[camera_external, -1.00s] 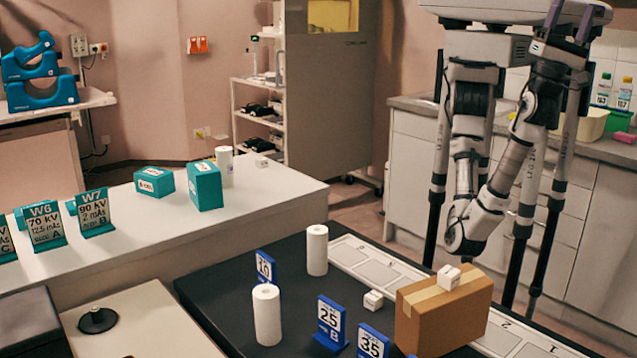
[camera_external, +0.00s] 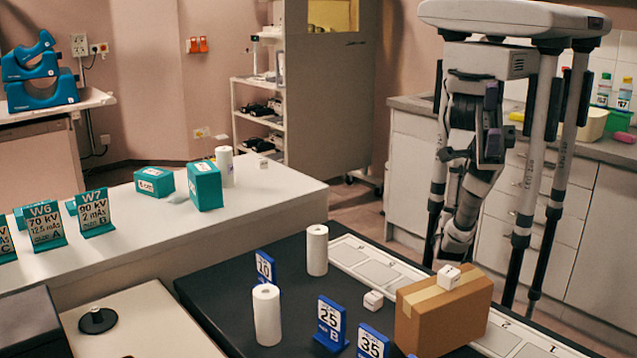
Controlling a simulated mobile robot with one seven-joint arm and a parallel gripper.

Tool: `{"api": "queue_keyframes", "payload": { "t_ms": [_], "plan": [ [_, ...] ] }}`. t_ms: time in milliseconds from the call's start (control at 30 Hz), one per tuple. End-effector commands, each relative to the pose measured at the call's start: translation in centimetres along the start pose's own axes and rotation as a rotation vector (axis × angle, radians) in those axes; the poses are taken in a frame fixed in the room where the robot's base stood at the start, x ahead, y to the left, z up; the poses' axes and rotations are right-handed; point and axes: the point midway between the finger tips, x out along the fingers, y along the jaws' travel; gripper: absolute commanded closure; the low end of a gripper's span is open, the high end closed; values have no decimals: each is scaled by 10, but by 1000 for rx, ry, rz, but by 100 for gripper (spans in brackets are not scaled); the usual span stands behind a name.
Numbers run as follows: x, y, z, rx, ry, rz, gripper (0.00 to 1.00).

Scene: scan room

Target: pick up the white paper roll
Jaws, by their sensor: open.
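Three upright white paper rolls show. One roll (camera_external: 317,250) stands at the back of the dark table top, beside the pale numbered strip. A second roll (camera_external: 267,315) stands nearer the camera on the same top, next to a blue card. A third roll (camera_external: 224,167) stands on the white counter, partly behind a teal box. My gripper (camera_external: 492,120) is open, with two dark purplish fingers apart, held high in front of my column. It is behind and right of the table, well away from every roll. Nothing shows between its fingers.
A cardboard box (camera_external: 444,312) with a small white cube (camera_external: 448,277) on top stands at the table's right. Another small cube (camera_external: 373,300) and blue number cards (camera_external: 331,324) stand near the rolls. Teal boxes (camera_external: 205,186) are on the counter.

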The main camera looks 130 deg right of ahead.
Motion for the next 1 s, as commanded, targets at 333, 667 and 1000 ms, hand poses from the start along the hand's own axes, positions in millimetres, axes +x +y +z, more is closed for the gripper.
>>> {"api": "queue_keyframes", "payload": {
  "t_ms": [333, 667, 1000],
  "plan": [
    [-145, -123, 242, -1333, -453, -777, 33],
    [-276, -136, 326, -1870, -451, -1397, 33],
    [-280, -153, 342, -1850, -427, -1401, 33]
  ]
}}
